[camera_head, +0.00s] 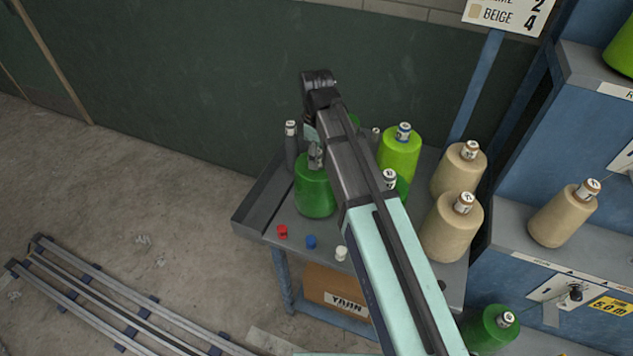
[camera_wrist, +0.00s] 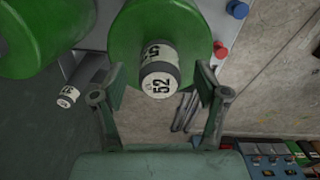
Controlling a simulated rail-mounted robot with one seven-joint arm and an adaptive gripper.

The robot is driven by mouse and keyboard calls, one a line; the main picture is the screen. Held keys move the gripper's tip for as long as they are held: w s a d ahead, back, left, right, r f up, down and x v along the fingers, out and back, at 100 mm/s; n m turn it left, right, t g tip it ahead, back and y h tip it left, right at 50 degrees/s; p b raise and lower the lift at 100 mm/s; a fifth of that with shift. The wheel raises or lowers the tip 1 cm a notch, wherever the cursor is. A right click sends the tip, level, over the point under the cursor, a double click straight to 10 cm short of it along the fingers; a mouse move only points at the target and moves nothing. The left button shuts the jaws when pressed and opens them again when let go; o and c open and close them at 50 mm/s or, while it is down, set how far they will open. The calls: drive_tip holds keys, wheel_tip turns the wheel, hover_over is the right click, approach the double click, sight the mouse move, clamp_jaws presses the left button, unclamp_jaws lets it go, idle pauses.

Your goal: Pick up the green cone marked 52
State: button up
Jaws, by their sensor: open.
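The green cone marked 52 (camera_wrist: 198,22) is at the top centre of the wrist view. Its white and dark tube end with the label "52" (camera_wrist: 160,80) points toward the camera. My gripper (camera_wrist: 161,78) is open, with one finger on each side of this tube end; I see no clear contact. In the head view a dark green cone (camera_head: 316,192) stands on the left part of the grey table (camera_head: 262,208), beside the red and blue caps, and appears to be the same one. My arm hides most of my gripper there.
Another green cone (camera_wrist: 45,35) and a grey spool (camera_wrist: 82,82) are close on the left in the wrist view. A lime cone (camera_head: 400,155) and beige cones (camera_head: 450,230) stand right of my arm. Red (camera_head: 282,231), blue (camera_head: 311,242) and white (camera_head: 341,253) caps lie in front.

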drive_tip(key=shift+f, duration=0.5)
clamp_jaws()
drive_tip(key=shift+r, duration=0.1)
